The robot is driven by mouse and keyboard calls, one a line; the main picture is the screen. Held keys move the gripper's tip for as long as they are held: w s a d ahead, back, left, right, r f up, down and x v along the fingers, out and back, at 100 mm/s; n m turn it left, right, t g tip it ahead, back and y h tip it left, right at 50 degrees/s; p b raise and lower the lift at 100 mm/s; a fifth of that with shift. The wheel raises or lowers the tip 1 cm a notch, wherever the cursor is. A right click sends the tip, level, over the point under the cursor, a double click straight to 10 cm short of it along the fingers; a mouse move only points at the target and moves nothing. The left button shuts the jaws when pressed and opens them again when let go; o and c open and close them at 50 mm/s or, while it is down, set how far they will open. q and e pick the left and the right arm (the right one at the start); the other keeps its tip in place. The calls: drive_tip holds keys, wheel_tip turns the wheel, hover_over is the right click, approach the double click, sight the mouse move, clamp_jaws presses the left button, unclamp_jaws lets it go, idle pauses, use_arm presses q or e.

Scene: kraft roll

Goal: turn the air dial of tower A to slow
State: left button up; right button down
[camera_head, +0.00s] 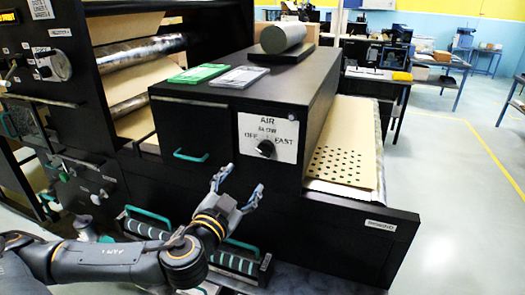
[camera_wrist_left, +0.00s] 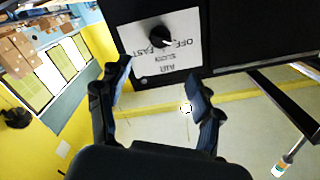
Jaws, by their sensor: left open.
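The air dial (camera_head: 265,148) is a black round knob on a white plate (camera_head: 284,136) marked AIR, SLOW, OFF and FAST. The plate is on the front of a black cabinet. I cannot tell for sure which mark the dial points at. My left gripper (camera_head: 238,186) is open and empty, below and slightly left of the dial, not touching it. In the left wrist view the dial (camera_wrist_left: 160,37) appears upside down with its plate, beyond the open fingers (camera_wrist_left: 160,80). My right gripper is not in view.
A green pad (camera_head: 198,73) and a grey pad (camera_head: 239,77) lie on the cabinet top, with a grey roll (camera_head: 283,37) behind. A teal handle (camera_head: 190,156) sticks out left of the dial. Perforated kraft paper (camera_head: 345,150) lies to the right. Teal-handled units (camera_head: 148,222) are below.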

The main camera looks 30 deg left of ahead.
sight(263, 152)
use_arm(q)
drive_tip(key=p+x, duration=0.1)
drive_tip(key=x, duration=1.1)
drive_tip(key=shift+w+r, duration=0.2)
drive_tip(key=shift+w, duration=0.2)
drive_tip(key=shift+w+a+f+p, duration=0.15)
drive_tip(key=shift+w+p, duration=0.15)
drive_tip(key=shift+w, duration=0.2)
drive_tip(key=c, duration=1.1)
drive_tip(key=shift+c, duration=0.2)
